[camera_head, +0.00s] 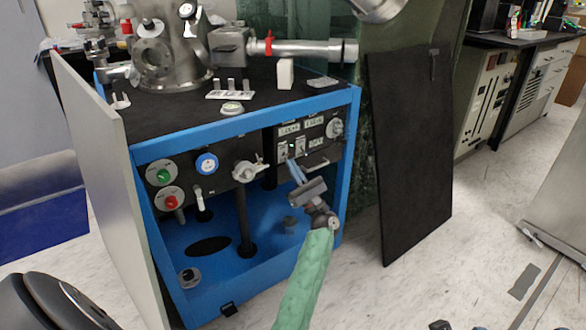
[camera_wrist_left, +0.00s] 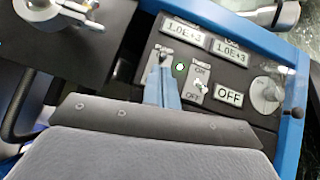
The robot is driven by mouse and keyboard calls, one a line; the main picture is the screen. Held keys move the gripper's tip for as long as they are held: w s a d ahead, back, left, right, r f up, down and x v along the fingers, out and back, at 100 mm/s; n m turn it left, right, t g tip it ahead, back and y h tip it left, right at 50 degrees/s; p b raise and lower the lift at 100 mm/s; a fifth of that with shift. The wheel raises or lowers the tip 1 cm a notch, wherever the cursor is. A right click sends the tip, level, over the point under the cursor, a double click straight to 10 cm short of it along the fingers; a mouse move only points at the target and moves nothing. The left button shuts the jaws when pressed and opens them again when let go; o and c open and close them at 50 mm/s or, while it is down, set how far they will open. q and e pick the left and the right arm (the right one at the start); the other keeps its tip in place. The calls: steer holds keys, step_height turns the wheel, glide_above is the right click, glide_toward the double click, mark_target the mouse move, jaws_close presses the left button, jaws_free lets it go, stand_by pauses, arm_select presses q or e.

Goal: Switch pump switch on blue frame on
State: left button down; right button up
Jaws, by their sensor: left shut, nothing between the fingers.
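The blue frame (camera_head: 240,118) holds a black switch panel (camera_head: 322,155) at its right. In the left wrist view the panel has a toggle switch (camera_wrist_left: 200,87) between ON and OFF labels, beside a display (camera_wrist_left: 229,98) reading OFF. Another switch (camera_wrist_left: 160,56) stands to its left, with a lit green lamp (camera_wrist_left: 180,68) near it. My left gripper (camera_head: 291,163) is shut and empty, its blue fingertips (camera_wrist_left: 161,78) pointing at the panel just below the left switch, partly covering that area. I cannot tell whether they touch. My right gripper is not in view.
Two displays (camera_wrist_left: 181,32) read 1.0E+3 above the switches. A round knob (camera_head: 335,128) sits at the panel's right. A valve handle (camera_head: 248,171) sticks out left of my gripper. A black board (camera_head: 410,150) leans right of the frame.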

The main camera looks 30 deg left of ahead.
arm_select(q)
steer(key=shift+d+f, duration=0.1)
steer(key=p+v, duration=0.1)
steer(key=v, duration=0.6)
steer(key=shift+d+f, duration=0.2)
steer(key=shift+s, duration=0.1)
